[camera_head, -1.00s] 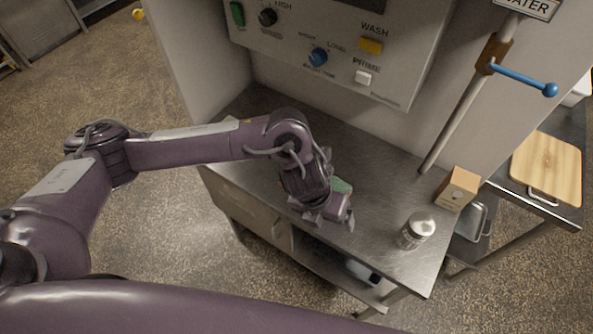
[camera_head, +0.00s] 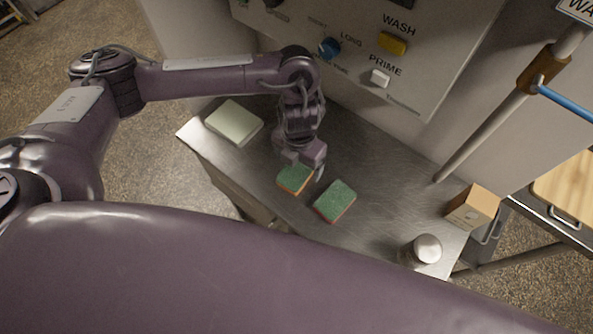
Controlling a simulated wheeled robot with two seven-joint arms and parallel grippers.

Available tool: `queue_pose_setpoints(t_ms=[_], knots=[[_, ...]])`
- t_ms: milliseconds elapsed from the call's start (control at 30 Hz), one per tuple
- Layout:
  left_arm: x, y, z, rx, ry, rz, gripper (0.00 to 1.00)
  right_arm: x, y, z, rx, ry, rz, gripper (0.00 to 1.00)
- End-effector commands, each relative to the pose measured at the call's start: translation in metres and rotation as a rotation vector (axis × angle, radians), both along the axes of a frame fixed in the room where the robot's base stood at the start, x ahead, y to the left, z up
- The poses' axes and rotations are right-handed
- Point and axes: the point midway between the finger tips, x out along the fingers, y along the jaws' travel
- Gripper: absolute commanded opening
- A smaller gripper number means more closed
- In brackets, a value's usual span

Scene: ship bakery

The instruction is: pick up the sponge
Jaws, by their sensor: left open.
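Two sponges with green tops and orange undersides lie on the steel counter (camera_head: 378,213). One sponge (camera_head: 294,180) lies right by the fingertips of my left gripper (camera_head: 304,171). The other sponge (camera_head: 335,201) lies a little to the right, apart from the first. My left gripper points down and is open, with its fingers at the far edge of the nearer sponge; I cannot tell whether they touch it. My right gripper is not in view.
A pale green block or cloth (camera_head: 234,122) lies on the counter's left part. A shaker jar (camera_head: 424,250) and a cardboard box (camera_head: 472,207) stand at the right end. A control panel wall (camera_head: 350,50) rises behind. A pole (camera_head: 500,110) stands at the right.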

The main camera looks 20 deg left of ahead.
Motion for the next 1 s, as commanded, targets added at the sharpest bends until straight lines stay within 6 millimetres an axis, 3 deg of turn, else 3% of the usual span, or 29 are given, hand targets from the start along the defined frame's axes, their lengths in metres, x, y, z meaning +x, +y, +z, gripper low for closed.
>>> queue_pose_setpoints(t_ms=[167,400,700,1000], knots=[[-0.004,0.004,-0.019,-0.001,0.007,0.003,0.85,-0.008,-0.002,-0.001,-0.003,0.013,0.001,0.91],[-0.004,0.005,-0.047,-0.001,0.002,0.002,0.85,0.017,-0.005,-0.006,-0.005,-0.025,0.002,0.91],[-0.003,0.006,-0.05,0.001,-0.001,0.001,0.85,0.017,-0.005,-0.006,-0.005,-0.025,0.001,0.91],[-0.003,0.006,-0.05,0.0,-0.001,0.001,0.48,0.007,-0.005,-0.007,-0.005,-0.01,0.002,0.91]])
